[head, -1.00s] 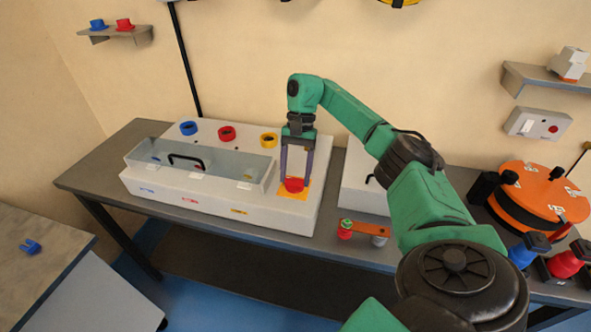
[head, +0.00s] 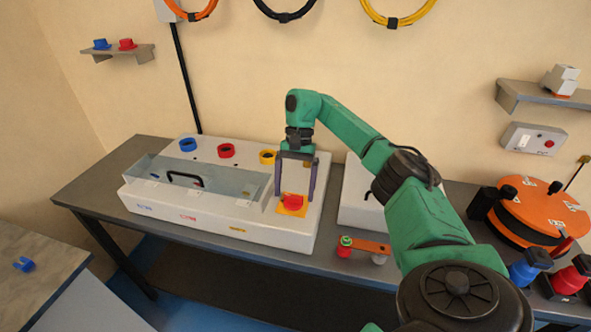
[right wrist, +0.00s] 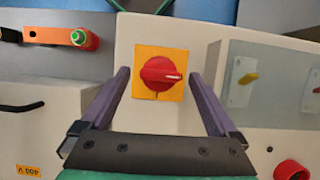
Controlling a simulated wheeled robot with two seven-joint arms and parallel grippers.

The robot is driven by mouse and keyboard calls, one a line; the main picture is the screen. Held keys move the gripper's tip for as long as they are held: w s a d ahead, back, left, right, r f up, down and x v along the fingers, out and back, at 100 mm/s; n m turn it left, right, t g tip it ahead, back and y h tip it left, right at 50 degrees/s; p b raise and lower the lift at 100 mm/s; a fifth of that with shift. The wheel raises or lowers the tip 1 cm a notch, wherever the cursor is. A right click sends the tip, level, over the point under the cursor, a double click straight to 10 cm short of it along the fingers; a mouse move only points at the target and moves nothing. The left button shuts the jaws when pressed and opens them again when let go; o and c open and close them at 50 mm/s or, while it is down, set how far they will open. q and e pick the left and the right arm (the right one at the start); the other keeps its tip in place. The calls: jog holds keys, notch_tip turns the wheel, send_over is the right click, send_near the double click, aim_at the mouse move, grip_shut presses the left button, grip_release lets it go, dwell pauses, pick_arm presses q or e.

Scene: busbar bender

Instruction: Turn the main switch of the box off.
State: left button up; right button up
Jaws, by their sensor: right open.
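The box (head: 235,232) is light grey and stands on the bench. Its main switch (head: 292,202) is a red rotary knob on a yellow square plate (head: 303,210) at the box's right end. In the right wrist view, the knob (right wrist: 158,72) lies with its grip bar sideways, a white mark at its right end. My right gripper (head: 295,193) points down over the switch, open and empty. In the right wrist view, its fingers (right wrist: 160,76) stand wide on either side of the yellow plate, clear of the knob. My left gripper is out of view.
A clear cover (head: 210,180) with a black handle lies left of the switch. Blue, red and yellow rings (head: 226,150) sit behind it. Right of the box are an orange bar with a green-topped red post (head: 345,245) and another light grey box (head: 360,200).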

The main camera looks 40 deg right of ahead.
jog(key=p+v, duration=0.7)
jog(key=v, duration=0.7)
jog(key=shift+s+a, duration=0.1)
